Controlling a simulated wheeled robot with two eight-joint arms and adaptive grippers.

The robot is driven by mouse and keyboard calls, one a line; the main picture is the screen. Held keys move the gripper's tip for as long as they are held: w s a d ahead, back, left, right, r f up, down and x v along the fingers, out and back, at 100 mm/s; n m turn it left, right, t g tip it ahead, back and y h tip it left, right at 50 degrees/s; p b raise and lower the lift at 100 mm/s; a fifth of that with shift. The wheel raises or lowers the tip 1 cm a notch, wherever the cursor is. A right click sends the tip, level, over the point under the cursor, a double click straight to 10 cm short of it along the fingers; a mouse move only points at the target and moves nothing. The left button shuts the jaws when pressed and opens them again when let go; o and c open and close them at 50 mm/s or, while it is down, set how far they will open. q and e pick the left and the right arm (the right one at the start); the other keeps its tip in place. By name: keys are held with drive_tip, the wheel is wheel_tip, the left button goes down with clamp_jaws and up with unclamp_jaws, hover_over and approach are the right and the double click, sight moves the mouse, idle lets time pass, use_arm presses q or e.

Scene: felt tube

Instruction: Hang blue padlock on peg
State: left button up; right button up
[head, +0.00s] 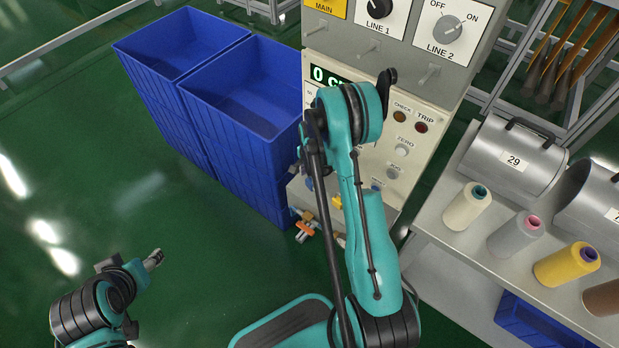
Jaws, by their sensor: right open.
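A small blue item, likely the blue padlock (309,184), sits on the low ledge of the grey control cabinet, partly hidden by my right arm. A yellow item (337,202) is to its right. Bare pegs stick out of the cabinet front, one at the upper left (316,28), one in the middle (366,48) and one on the right (428,75). My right gripper (304,169) is open at the cabinet's left edge, just above the blue item, mostly hidden by my forearm. My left gripper (152,259) is low at the left, over the floor; its jaws are unclear.
Blue crates (245,90) stand left of the cabinet. An orange and grey item (305,230) shows below the ledge. A grey shelf (450,235) on the right holds thread cones (467,206) and metal drums (510,160). The green floor at left is clear.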

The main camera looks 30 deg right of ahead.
drive_tip(key=s+a+r+n+t+p, duration=0.1)
drive_tip(key=a+r+n+p, duration=0.1)
drive_tip(key=r, duration=0.9)
drive_tip(key=s+a+r+n+t+p, duration=0.1)
drive_tip(key=s+a+r+n+p, duration=0.15)
drive_tip(key=r, duration=0.85)
drive_tip(key=s+a+r+n+t, duration=0.4)
drive_tip(key=s+a+r+n, duration=0.6)
drive_tip(key=s, duration=0.5)
wheel_tip(320, 180, up, 2)
drive_tip(key=shift+a+r+n+t+b, duration=0.1)
drive_tip(key=shift+a+n+t+b, duration=0.25)
drive_tip(key=shift+n, duration=0.7)
drive_tip(key=shift+o, duration=0.7)
drive_tip(key=m+g+b, duration=0.2)
drive_tip(key=m+g, duration=0.5)
drive_tip(key=m, duration=1.2)
hover_over(310, 183)
wheel_tip(310, 183, down, 30)
drive_tip(key=f+b, duration=0.1)
drive_tip(key=f, duration=0.3)
drive_tip(key=f+b, duration=0.1)
drive_tip(key=f, duration=0.1)
drive_tip(key=shift+w+d+b, duration=0.2)
drive_tip(key=shift+w+b, duration=0.15)
drive_tip(key=shift+r, duration=0.15)
